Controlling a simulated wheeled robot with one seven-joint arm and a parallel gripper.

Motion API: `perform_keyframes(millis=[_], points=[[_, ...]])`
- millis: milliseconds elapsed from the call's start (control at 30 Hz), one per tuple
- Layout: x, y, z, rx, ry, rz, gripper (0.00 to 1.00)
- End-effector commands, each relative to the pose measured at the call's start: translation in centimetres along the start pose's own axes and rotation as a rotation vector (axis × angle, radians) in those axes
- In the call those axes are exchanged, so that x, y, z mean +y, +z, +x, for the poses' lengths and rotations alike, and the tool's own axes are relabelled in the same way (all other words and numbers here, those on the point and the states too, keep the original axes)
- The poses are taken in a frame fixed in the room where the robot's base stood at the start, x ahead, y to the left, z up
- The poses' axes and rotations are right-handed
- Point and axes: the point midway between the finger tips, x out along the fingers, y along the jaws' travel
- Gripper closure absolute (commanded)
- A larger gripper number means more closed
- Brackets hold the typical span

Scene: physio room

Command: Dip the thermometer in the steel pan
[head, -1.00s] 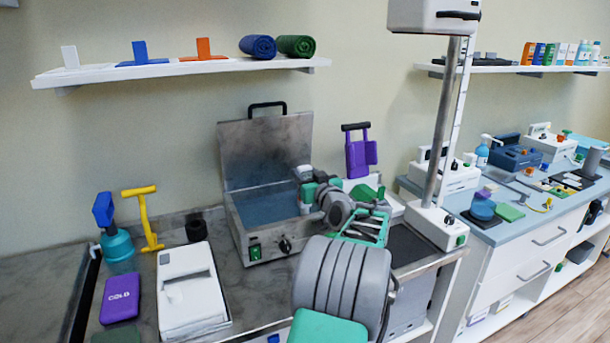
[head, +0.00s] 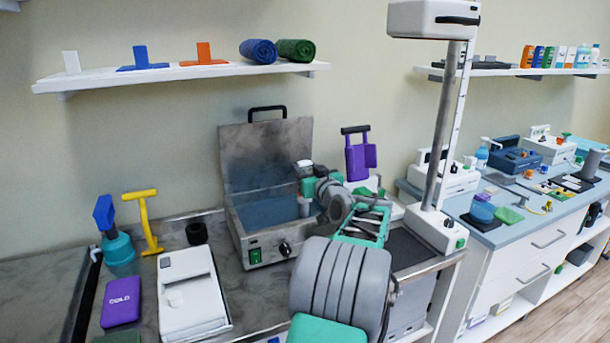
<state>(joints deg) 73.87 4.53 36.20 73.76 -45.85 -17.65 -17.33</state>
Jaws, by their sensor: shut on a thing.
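The steel pan (head: 262,239) is an open box with its lid raised at the back and blue liquid inside. Its front has a green switch and a black knob. My gripper (head: 306,183) is at the pan's right end, with its jaws partly hidden by my wrist. It is shut on the thermometer (head: 304,165), whose pale top shows above the jaws and whose grey lower part hangs down roughly upright. The lower end is at the right side of the pan's opening; I cannot tell whether it touches the liquid.
A white device (head: 190,290), a purple cold pack (head: 121,301) and a black ring (head: 196,233) lie left. A tall column scale (head: 438,150) stands right.

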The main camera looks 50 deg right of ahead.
Motion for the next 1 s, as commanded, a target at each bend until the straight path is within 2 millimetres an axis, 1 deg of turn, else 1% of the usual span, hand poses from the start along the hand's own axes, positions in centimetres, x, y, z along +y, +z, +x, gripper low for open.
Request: perform_keyframes(millis=[33,600,900,1000], points=[[0.0,-0.7,0.0,0.001,0.0,-0.002,1.0],[0.0,-6.0,0.0,0.001,-0.001,-0.002,1.0],[0.0,-8.7,0.0,0.001,0.0,-0.001,1.0],[0.0,-9.3,0.0,0.001,0.0,-0.001,1.0]])
